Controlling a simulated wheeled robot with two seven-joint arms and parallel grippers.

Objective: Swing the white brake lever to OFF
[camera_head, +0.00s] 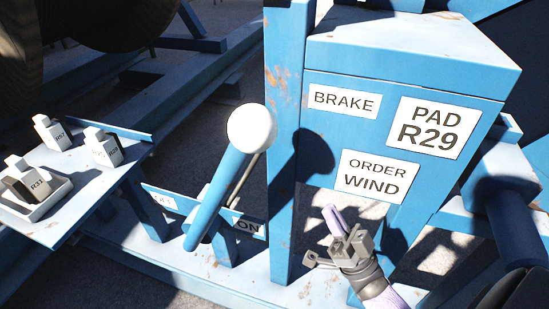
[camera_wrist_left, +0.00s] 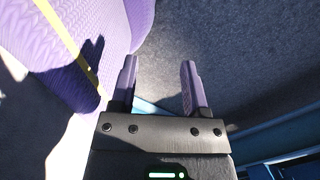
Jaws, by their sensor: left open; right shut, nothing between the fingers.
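The brake lever (camera_head: 216,196) is a blue bar with a round white knob (camera_head: 252,128) on top, in the middle of the head view. It leans to the right, towards the ON label (camera_head: 248,225), which it partly covers. A second label (camera_head: 162,200) on the left of the bar is too small to read surely. My right gripper (camera_head: 332,217) is shut and empty, below and right of the knob, apart from the lever. My left gripper (camera_wrist_left: 160,78) shows only in the left wrist view, open and empty above grey ground. The lever is not seen there.
A blue cabinet (camera_head: 410,60) with BRAKE (camera_head: 344,101), PAD R29 and ORDER WIND (camera_head: 378,174) signs stands right of the lever, with an upright post (camera_head: 285,150) beside the knob. A blue shelf (camera_head: 100,185) with several tagged white blocks is at left.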

